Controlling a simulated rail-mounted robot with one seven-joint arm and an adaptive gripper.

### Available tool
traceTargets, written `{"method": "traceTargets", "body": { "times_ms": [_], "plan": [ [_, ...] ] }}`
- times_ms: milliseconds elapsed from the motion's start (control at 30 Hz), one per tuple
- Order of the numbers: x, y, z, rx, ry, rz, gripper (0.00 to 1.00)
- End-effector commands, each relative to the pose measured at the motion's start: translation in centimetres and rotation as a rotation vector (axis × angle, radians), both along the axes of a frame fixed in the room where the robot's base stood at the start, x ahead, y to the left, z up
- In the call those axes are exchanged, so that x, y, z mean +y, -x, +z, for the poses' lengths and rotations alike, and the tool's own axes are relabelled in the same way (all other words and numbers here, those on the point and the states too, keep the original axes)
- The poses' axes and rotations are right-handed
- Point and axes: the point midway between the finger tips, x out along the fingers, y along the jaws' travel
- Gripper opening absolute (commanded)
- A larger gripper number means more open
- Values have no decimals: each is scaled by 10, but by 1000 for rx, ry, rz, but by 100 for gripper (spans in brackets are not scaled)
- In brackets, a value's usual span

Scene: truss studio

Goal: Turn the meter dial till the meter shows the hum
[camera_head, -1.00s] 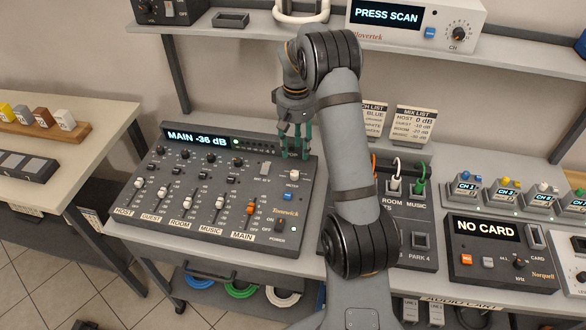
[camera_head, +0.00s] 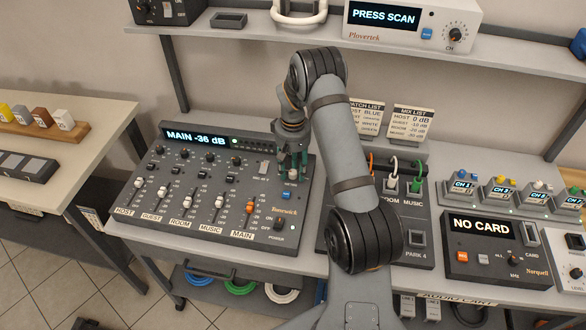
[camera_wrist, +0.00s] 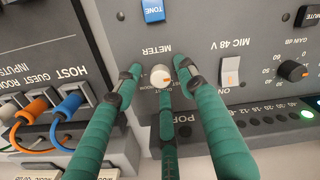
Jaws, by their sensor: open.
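The meter dial (camera_wrist: 160,77) is a small white knob with an orange mark, under the METER lettering in the wrist view. My gripper (camera_wrist: 161,78) is open, its teal fingers spread around the dial with the tips close to it; I cannot tell whether they touch. In the head view my gripper (camera_head: 292,168) points down at the right part of the dark mixer console (camera_head: 262,190), and its fingers mostly hide the dial. The console's display (camera_head: 196,137) reads "MAIN -36 dB".
A blue TONE button (camera_wrist: 152,10) lies beside the dial. A white MIC 48 V switch (camera_wrist: 230,71) and a black gain knob (camera_wrist: 292,70) are close by. Blue and orange cables (camera_wrist: 68,108) plug into the neighbouring box. A shelf (camera_head: 290,33) spans the back above.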

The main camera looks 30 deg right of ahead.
Motion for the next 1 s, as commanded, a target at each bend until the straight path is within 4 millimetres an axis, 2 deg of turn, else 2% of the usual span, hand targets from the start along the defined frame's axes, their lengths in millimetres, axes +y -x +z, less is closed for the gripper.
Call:
{"method": "traceTargets", "body": {
  "times_ms": [700, 1000],
  "plan": [
    [0, 0, 0, 0, 0, 0, 0],
    [0, 0, -1, -1, 0, -18, 0]
  ]
}}
